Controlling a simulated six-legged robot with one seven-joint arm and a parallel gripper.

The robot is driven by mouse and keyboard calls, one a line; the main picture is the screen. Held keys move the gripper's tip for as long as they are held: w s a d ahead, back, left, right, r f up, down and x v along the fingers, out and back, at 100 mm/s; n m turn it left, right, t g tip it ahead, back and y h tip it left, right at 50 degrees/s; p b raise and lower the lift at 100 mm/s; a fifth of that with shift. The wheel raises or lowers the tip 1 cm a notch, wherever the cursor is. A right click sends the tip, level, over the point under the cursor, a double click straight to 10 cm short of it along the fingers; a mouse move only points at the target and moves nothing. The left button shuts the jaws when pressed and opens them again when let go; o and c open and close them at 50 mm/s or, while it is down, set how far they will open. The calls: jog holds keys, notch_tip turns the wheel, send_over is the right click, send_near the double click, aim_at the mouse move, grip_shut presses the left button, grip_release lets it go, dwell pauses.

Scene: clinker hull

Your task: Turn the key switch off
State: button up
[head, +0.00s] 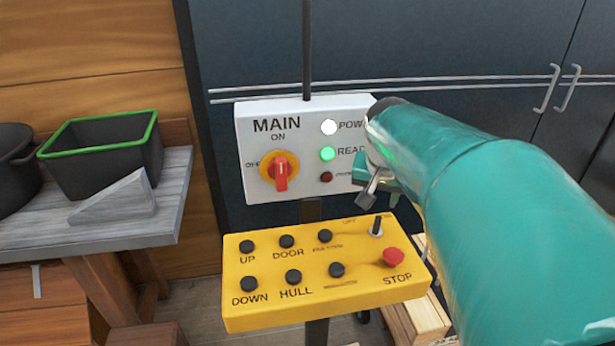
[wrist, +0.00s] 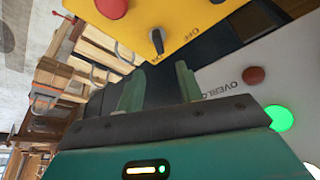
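The key switch (head: 376,227) is a small dark upright handle on a light round base, at the top right of the yellow control box (head: 240,310). In the wrist view the key switch (wrist: 157,42) shows with the word OFF to one side of it and a partly hidden label, perhaps ON, below it. My gripper (wrist: 158,85) is open and empty, its two green fingers apart, with the key beyond the gap and not touched. In the head view my gripper (head: 372,185) is above the key, in front of the white panel, and partly hidden by my teal arm.
The white MAIN panel (head: 250,190) has a red rotary knob (head: 281,172), a lit white lamp, a lit green lamp and a dark red lamp. A red STOP button (head: 393,257) is close to the key. Several black buttons fill the box's left. A bench (head: 180,185) stands left.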

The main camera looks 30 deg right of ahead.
aim_at(378, 220)
jog(key=x, duration=1)
jog(key=shift+d+f, duration=0.2)
grip_shut()
